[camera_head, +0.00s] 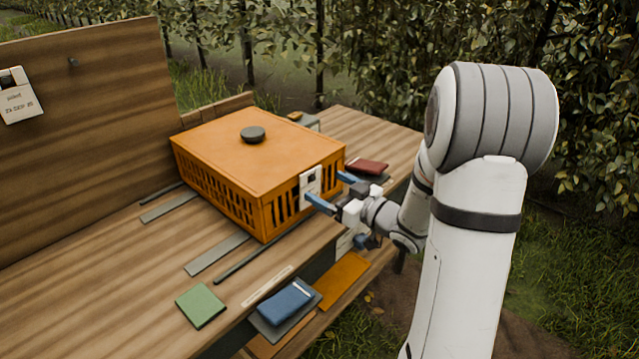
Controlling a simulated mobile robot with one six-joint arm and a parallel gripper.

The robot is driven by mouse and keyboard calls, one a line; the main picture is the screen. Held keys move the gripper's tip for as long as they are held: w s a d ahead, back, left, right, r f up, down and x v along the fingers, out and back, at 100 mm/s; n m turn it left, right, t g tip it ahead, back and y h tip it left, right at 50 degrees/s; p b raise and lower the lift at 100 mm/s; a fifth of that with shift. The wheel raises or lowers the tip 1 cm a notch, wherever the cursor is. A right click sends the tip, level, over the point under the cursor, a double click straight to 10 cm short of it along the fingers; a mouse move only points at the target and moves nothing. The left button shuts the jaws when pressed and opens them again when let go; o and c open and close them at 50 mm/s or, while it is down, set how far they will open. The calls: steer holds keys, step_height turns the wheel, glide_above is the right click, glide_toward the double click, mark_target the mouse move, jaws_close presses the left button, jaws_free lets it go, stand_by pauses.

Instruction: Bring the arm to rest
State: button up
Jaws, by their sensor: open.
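My gripper (333,190) is open, with its two blue fingers apart. It is in the middle of the picture, at the right end of an orange slatted crate (216,198). The fingers point at a white label tag (311,181) on that end of the crate. I cannot tell whether they touch the crate. No object shows between the fingers. My arm (470,210) stands at the right, bent down toward the bench.
The crate has an orange lid (258,150) with a dark knob (253,133). It stands on a wooden bench (110,290). A green block (200,306), a blue book (286,302) and a dark red book (367,167) lie about. Grass and hedges lie beyond.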

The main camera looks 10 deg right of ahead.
steer(key=s+d+r+m+g+h+p, duration=0.3)
steer(key=s+d+r+m+h+p, duration=0.25)
steer(key=h, duration=0.65)
steer(key=s+a+r+m+g+p, duration=0.1)
steer(key=s+a+g, duration=0.2)
steer(key=s, duration=0.7)
steer(key=s+a+r+g+y+p, duration=0.1)
steer(key=s+a+g, duration=0.3)
steer(key=s, duration=0.6)
steer(key=shift+s+r+m+g+p, duration=0.4)
steer(key=shift+r+g, duration=0.25)
steer(key=shift+g, duration=0.35)
steer(key=shift+w, duration=0.15)
